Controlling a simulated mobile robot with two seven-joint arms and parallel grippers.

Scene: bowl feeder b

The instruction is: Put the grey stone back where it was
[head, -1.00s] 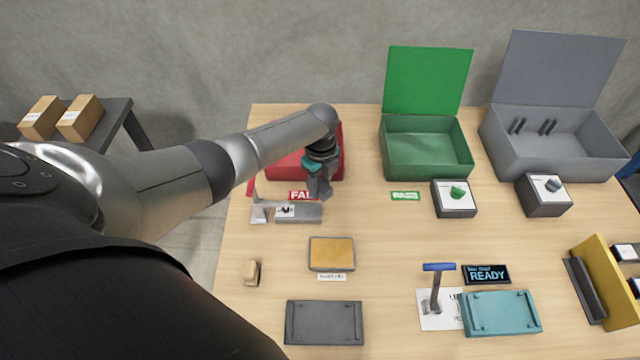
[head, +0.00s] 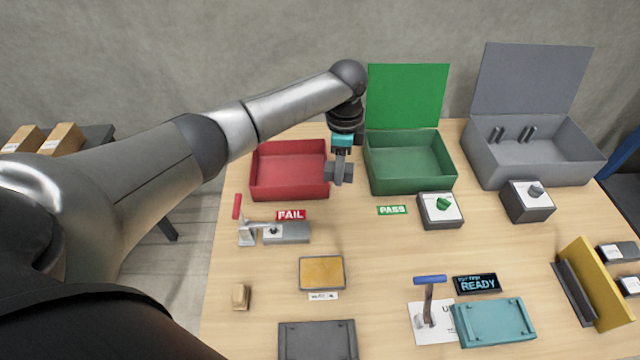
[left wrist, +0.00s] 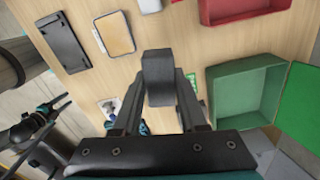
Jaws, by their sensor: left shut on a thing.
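My left gripper (head: 340,170) is shut on a grey block, which I take to be the grey stone (left wrist: 157,72). In the head view the stone (head: 333,174) hangs above the table at the gap between the red and green bins, in front of them. In the left wrist view it sits between both fingertips, clear of the table. A dark gripper with teal parts, apparently my right one (left wrist: 45,116), shows at the left of the left wrist view. Its jaws are too small to read.
The red bin (head: 290,195) and green bin (head: 410,186) flank the stone. A toggle clamp (head: 245,232) stands by the FAIL label (head: 290,215). An orange pad (head: 322,272), a tan block (head: 241,296) and a teal plate (head: 493,322) lie nearer. The table's centre is clear.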

